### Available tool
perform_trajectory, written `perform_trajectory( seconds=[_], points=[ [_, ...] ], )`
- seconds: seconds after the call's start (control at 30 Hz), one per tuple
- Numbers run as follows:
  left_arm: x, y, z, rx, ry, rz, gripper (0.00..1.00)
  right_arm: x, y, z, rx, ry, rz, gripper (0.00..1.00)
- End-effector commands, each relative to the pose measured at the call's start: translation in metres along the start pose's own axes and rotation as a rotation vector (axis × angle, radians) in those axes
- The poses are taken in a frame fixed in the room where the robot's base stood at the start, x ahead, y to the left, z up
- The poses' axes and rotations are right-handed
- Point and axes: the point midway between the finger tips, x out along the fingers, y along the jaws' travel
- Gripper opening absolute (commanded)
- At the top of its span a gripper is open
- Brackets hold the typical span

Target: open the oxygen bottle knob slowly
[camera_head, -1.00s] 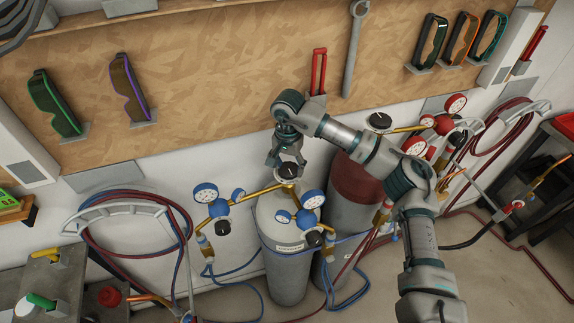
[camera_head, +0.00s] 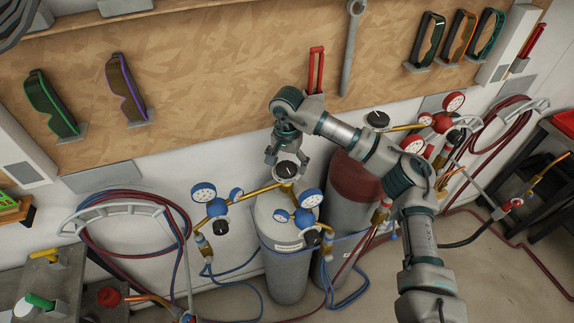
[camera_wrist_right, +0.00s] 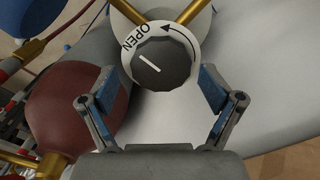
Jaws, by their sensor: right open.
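The oxygen bottle (camera_head: 283,262) is the light grey cylinder with blue gauges (camera_head: 313,198) on its brass fittings. Its dark knob (camera_head: 287,170) sits on top, on a white disc marked "OPEN" with a curved arrow; it shows large in the right wrist view (camera_wrist_right: 162,64). A white line on the knob runs from upper left to lower right there. My right gripper (camera_head: 287,157) is just above the knob. Its fingers (camera_wrist_right: 164,92) are open, spread on either side of the knob and not closed on it. My left gripper is not in view.
A red-topped cylinder (camera_head: 353,185) with red gauges stands right beside the oxygen bottle. Hoses hang on a rack (camera_head: 120,207) at left and at right. A dark cart (camera_head: 540,185) stands far right.

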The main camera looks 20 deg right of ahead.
Motion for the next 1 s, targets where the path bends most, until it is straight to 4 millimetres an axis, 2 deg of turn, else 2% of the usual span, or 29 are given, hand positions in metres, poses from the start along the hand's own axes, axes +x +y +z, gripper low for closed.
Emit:
perform_trajectory(
  seconds=[0.3, 0.5, 0.7, 1.0],
  points=[
    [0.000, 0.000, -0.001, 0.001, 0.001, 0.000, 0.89, -0.067, -0.001, -0.001, 0.001, 0.002, -0.002, 0.89],
    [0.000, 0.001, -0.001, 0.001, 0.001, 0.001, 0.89, -0.100, 0.000, -0.002, 0.000, -0.001, 0.002, 0.89],
    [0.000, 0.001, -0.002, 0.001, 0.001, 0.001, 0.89, -0.111, 0.000, -0.002, 0.000, -0.003, 0.003, 0.89],
    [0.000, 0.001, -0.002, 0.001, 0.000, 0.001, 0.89, -0.111, 0.001, -0.002, 0.000, -0.003, 0.003, 0.89]
  ],
)
